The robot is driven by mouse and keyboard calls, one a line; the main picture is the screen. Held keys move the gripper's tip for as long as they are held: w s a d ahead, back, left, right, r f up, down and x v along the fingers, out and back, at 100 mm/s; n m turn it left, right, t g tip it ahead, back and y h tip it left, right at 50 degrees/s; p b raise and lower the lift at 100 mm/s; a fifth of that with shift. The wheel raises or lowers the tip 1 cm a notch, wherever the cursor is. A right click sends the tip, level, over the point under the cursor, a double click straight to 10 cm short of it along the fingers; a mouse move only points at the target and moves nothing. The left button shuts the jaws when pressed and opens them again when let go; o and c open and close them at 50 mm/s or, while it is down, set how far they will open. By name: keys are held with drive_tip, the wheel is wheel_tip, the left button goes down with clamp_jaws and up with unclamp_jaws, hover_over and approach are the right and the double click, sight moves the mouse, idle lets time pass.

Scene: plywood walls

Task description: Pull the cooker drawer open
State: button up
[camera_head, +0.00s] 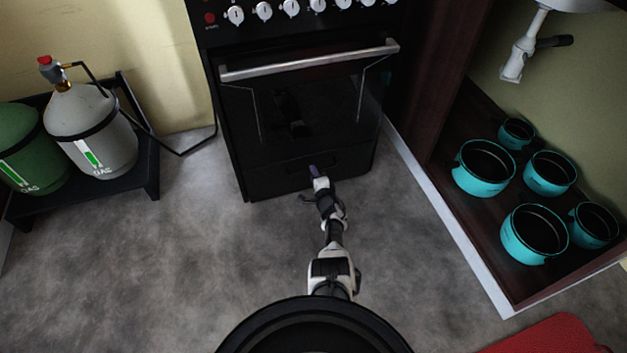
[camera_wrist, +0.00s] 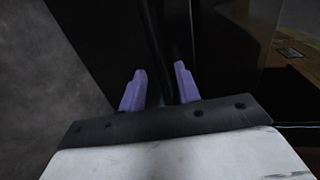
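The black cooker (camera_head: 240,120) stands against the back wall. Its drawer (camera_head: 270,180) is the low black panel under the oven door, and it looks flush with the front. My gripper (camera_head: 314,171) is at the drawer front, near the dark handle area in the middle. In the wrist view, the two purple fingers of my gripper (camera_wrist: 160,86) are apart. A dark upright bar or edge, likely the drawer handle (camera_wrist: 154,35), runs between them. It is too dark to tell whether either finger touches it.
The oven door's silver handle (camera_head: 310,62) is above. A grey gas bottle (camera_head: 92,130) and a green one (camera_head: 30,150) stand on a black stand at left. An open cabinet at right holds several turquoise pots (camera_head: 485,168). Grey floor (camera_head: 215,240) is clear before the cooker.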

drive_tip(key=shift+w+a, duration=0.15)
drive_tip(key=shift+w, duration=0.25)
clamp_jaws()
